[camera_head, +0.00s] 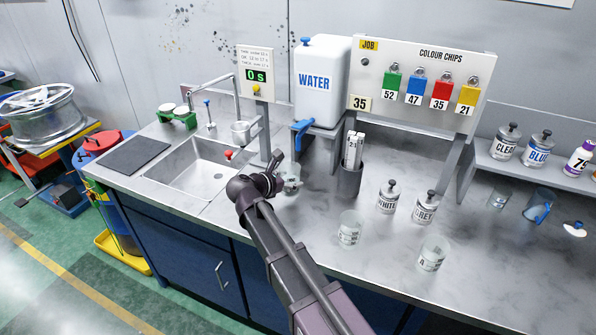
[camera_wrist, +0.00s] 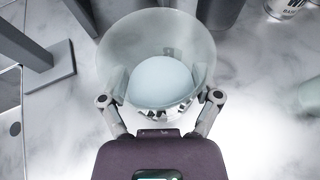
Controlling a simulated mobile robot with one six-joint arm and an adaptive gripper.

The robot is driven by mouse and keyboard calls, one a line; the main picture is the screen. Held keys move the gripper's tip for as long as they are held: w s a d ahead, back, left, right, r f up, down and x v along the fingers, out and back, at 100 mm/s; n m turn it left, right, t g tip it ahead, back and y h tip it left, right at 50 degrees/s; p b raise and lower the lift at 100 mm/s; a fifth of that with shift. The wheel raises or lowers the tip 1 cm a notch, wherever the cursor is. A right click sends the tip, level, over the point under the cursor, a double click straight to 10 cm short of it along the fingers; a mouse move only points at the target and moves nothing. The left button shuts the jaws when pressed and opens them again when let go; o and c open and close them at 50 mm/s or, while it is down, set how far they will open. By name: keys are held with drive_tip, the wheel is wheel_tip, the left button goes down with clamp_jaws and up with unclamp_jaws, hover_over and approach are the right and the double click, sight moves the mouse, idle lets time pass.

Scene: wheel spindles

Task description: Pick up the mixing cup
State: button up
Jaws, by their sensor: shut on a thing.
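The mixing cup (camera_wrist: 160,45) is a clear, frosted round cup, seen from above in the wrist view. Its inside shows a pale, light-blue round area; I cannot tell whether this is liquid or the cup's bottom. My gripper (camera_wrist: 164,92) has one finger on each side of the cup and is shut on it. In the head view my gripper (camera_head: 276,172) is at the counter just right of the sink, with the cup (camera_head: 292,178) partly hidden behind it. I cannot tell whether the cup touches the counter.
The water tank (camera_head: 320,85) with its blue tap (camera_head: 301,130) stands behind the cup. A dark holder (camera_head: 349,180) with white strips is to the right. Two other clear cups (camera_head: 349,229) (camera_head: 433,252) and the WHITE (camera_head: 387,199) and GREY (camera_head: 425,208) cans stand further right. The sink (camera_head: 195,170) is left.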

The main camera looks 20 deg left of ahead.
drive_tip(key=s, duration=0.3)
drive_tip(key=s+a, duration=0.1)
drive_tip(key=s, duration=0.3)
drive_tip(key=s+r, duration=0.1)
drive_tip(key=s, duration=0.2)
drive_tip(key=shift+s+a+p, duration=0.15)
drive_tip(key=shift+s+p, duration=0.05)
drive_tip(key=shift+p, duration=0.2)
drive_tip(key=shift+w, duration=0.1)
idle(0.6)
